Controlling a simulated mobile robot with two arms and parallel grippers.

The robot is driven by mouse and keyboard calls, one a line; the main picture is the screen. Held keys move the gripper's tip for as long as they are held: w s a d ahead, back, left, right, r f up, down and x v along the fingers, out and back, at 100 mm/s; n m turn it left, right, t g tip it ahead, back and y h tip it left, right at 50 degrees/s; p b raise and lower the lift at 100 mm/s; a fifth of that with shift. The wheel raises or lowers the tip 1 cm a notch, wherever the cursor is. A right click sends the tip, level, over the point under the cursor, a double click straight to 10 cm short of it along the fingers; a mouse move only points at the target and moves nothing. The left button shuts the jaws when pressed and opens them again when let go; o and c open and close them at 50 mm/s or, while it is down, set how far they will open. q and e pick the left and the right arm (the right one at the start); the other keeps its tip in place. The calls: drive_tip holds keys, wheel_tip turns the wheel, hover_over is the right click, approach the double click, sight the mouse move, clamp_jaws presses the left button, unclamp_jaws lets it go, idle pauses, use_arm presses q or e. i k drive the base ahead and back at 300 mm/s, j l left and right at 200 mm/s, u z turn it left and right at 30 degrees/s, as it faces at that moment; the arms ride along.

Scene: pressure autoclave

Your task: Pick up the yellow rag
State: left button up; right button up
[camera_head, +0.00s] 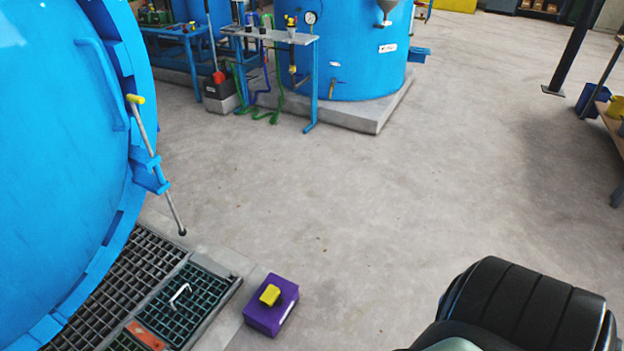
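A small yellow item (270,295) lies on top of a purple box (268,319) on the floor at the lower middle left; I cannot tell for certain that it is the rag. Another yellow object (616,107) shows at the right edge on a wooden bench, cut off by the frame. Neither of my grippers is in view. A dark rounded part of my own body fills the lower right corner.
A large blue autoclave door (60,170) with a yellow-tipped lever (155,165) stands at the left. Floor grates (175,310) lie below it. A blue tank (350,50) on a concrete plinth (370,118) stands at the back. The middle floor is clear.

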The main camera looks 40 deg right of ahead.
sight(271, 294)
drive_tip(key=z, duration=0.95)
drive_tip(key=u, duration=1.5)
drive_tip(key=z, duration=1.5)
drive_tip(key=i+l+u, duration=0.2)
drive_tip(key=i+l, duration=0.35)
drive_tip(key=i, duration=0.15)
